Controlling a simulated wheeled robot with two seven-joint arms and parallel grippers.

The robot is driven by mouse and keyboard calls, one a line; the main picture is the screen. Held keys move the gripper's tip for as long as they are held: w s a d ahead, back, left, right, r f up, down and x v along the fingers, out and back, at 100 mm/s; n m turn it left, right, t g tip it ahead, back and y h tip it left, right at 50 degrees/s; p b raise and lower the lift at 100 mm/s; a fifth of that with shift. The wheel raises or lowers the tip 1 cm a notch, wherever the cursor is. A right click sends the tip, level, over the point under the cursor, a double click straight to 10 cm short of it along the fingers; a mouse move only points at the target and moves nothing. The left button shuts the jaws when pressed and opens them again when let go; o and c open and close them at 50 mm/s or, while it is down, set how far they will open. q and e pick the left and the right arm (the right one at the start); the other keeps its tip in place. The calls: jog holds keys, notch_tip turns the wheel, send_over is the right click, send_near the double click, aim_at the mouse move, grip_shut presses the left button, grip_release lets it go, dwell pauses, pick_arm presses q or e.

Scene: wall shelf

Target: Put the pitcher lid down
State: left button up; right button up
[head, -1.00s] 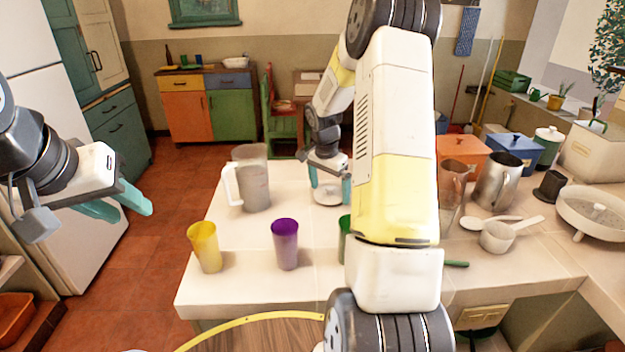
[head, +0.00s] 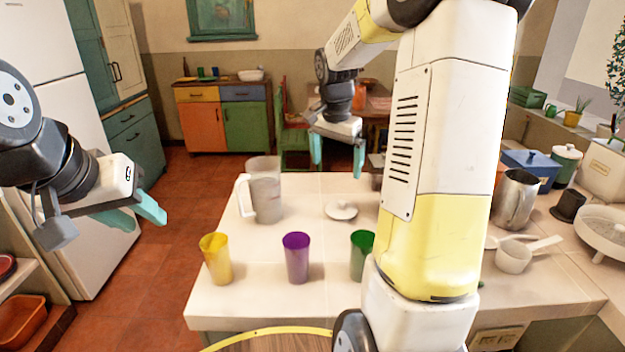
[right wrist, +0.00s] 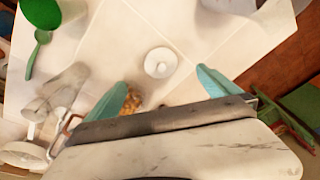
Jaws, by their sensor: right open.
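The pitcher lid (head: 341,210), a round white disc with a small knob, lies on the pale counter to the right of the pitcher. It also shows in the right wrist view (right wrist: 158,62), lying flat with clear counter around it. The clear pitcher (head: 266,196) with a white handle stands upright without a lid on it. My right gripper (head: 337,160) is open and empty, above and beyond the lid, apart from it. In the right wrist view its teal fingers (right wrist: 165,95) are spread wide. My left gripper (head: 140,215) is off the counter's left side; its fingers look spread and hold nothing visible.
Yellow (head: 216,258), purple (head: 297,257) and green (head: 362,254) cups stand along the counter's (head: 255,303) front. A metal pitcher (head: 515,200) and a white measuring cup (head: 514,256) stand at the right. My right arm hides part of the counter. Room around the lid is clear.

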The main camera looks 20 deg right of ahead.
jog(key=s+a+r+n+t+y, duration=0.1)
jog(key=s+a+r+n, duration=0.1)
jog(key=s, duration=0.5)
jog(key=s+a+r+n+t+y, duration=0.1)
jog(key=s+a+r+n+t, duration=0.1)
jog(key=s+a+n, duration=0.3)
jog(key=s+a+r+n+t+y, duration=0.1)
jog(key=s+a+r+n, duration=0.2)
jog(key=s, duration=0.8)
jog(key=shift+a+n, duration=0.3)
jog(key=shift+a, duration=0.15)
